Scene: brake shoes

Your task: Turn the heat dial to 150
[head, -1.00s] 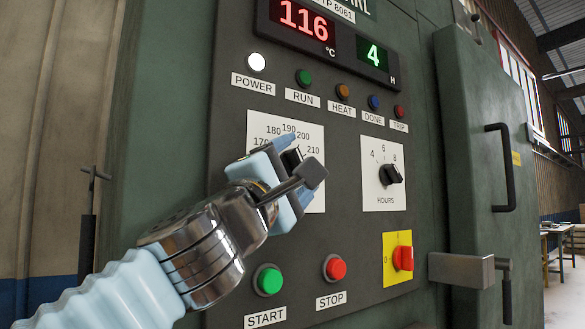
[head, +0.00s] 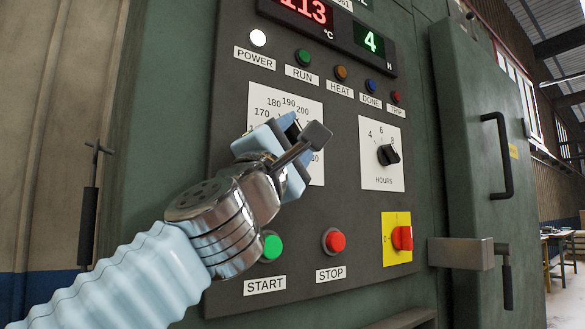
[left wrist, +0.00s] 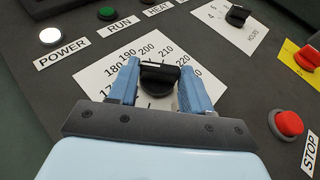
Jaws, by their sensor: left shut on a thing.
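The heat dial's black knob (left wrist: 160,77) sits on a white scale plate (head: 262,98) with numbers around it. In the left wrist view the plate shows numbers from about 170 to 220. My left gripper (head: 297,138) has its two blue fingers on either side of the knob and is shut on it; it also shows in the left wrist view (left wrist: 160,70). I cannot read the knob's setting. A red display (head: 303,12) reads 113 °C. My right gripper is not in view.
The hours dial (head: 388,154) is right of the heat plate. Below are the green start button (head: 271,247), the red stop button (head: 334,241) and a red switch on a yellow plate (head: 402,238). An oven door with a black handle (head: 497,155) stands at right.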

